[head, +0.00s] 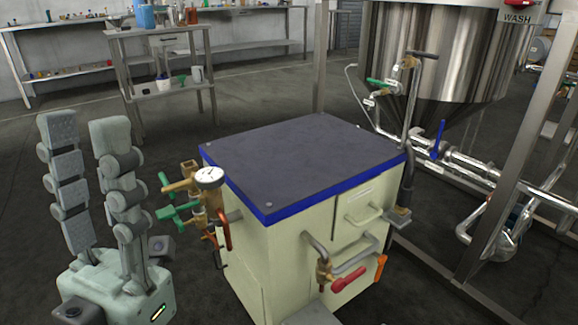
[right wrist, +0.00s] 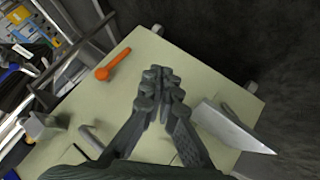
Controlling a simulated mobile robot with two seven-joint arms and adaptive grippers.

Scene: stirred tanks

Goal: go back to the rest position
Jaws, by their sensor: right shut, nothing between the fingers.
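My left gripper (head: 84,128) is at the left of the head view, fingers pointing up. Its two fingers stand well apart with nothing between them. It is left of the cream cabinet (head: 285,250) and clear of it. My right gripper (right wrist: 161,85) shows in the right wrist view, its fingers brought together and empty. Behind the fingers is a cream surface (right wrist: 200,75) with an orange handle (right wrist: 113,64). The right gripper's fingers do not show in the head view. Whether they touch the cream surface cannot be told.
The cabinet has a dark top (head: 300,150). A gauge (head: 209,176) and valves stick out on its left, a red-handled valve (head: 345,279) in front. A steel tank (head: 430,60) with pipes and frame posts stands right. A shelf table (head: 165,95) stands behind; floor between is open.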

